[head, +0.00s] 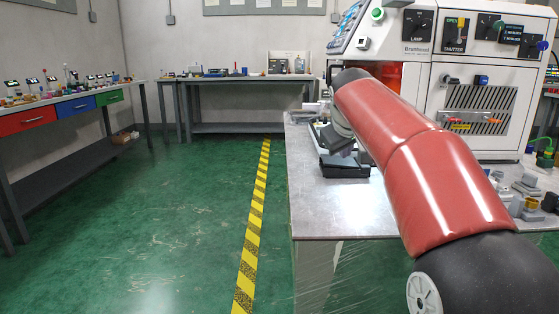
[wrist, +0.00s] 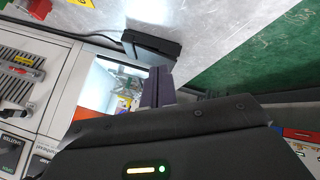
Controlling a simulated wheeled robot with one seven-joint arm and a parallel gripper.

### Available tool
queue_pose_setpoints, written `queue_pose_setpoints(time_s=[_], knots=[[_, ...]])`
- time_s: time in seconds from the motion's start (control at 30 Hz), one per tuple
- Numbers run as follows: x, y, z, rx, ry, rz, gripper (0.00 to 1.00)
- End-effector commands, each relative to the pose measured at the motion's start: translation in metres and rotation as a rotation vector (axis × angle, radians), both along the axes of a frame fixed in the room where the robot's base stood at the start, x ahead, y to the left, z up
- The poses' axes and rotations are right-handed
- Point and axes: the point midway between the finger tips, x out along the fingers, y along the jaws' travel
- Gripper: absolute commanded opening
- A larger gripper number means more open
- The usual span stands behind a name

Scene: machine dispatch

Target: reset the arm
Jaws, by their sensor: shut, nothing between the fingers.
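My gripper (wrist: 157,88) shows in the wrist view as two dark purple-grey fingers close together, shut and empty. Below them the dark gripper body fills the lower part of the view, with a small green-yellow light on it. In the head view my red arm reaches from the lower right towards the machine, over the right-hand table, and the gripper itself cannot be made out clearly. A black box (wrist: 152,46) lies beyond the fingertips in the wrist view, apart from them. In the head view a dark box (head: 344,167) sits at the table's left part.
The white machine (head: 430,75) with knobs and a vented panel stands behind my arm. Small parts lie on the grey table (head: 318,207) at the right. A bench with coloured drawers (head: 75,107) is at the left, another bench (head: 245,80) at the back.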

Motion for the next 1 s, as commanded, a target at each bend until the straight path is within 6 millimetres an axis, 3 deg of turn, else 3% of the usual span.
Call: queue_pose_setpoints(time_s=[0.37,0.57,0.67,0.77,0.9,1.0], knots=[[-0.054,-0.004,-0.012,0.064,0.031,-0.035,0.0],[-0.107,-0.007,-0.031,0.123,0.062,-0.072,0.0],[-0.143,-0.007,-0.048,0.163,0.083,-0.097,0.0],[-0.193,-0.007,-0.075,0.216,0.108,-0.134,0.0],[-0.269,-0.005,-0.131,0.296,0.155,-0.201,0.0],[-0.312,-0.003,-0.168,0.342,0.182,-0.243,0.0]])
